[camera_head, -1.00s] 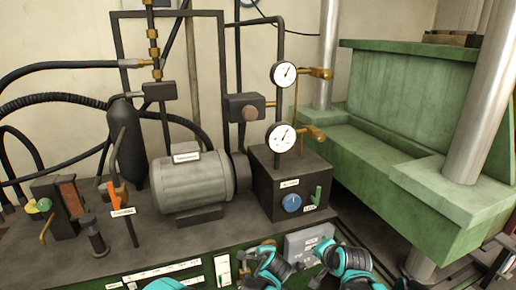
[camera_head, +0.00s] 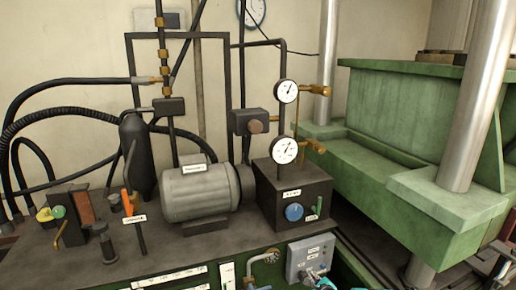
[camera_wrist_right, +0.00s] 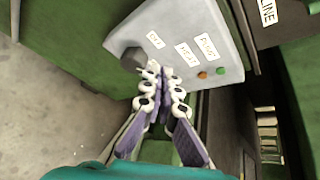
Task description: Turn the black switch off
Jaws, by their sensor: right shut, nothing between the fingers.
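The black switch (camera_wrist_right: 133,60) is a dark round knob on the face of a grey control box (camera_wrist_right: 195,25). My right gripper (camera_wrist_right: 158,74) is shut and empty, its white-and-purple fingers pressed together. Its tips are just to the right of and below the switch in the right wrist view; whether they touch it I cannot tell. In the head view the grey box (camera_head: 306,250) stands at the bottom, right of centre, with part of my teal right arm at its lower edge. The switch is too small to make out there. My left gripper is out of view.
White labels (camera_wrist_right: 188,54), an orange button (camera_wrist_right: 203,75) and a green button (camera_wrist_right: 221,70) sit on the box face. Behind are a grey motor (camera_head: 197,192), a dark box with a blue knob (camera_head: 294,212), two gauges (camera_head: 285,151) and a green press (camera_head: 400,120).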

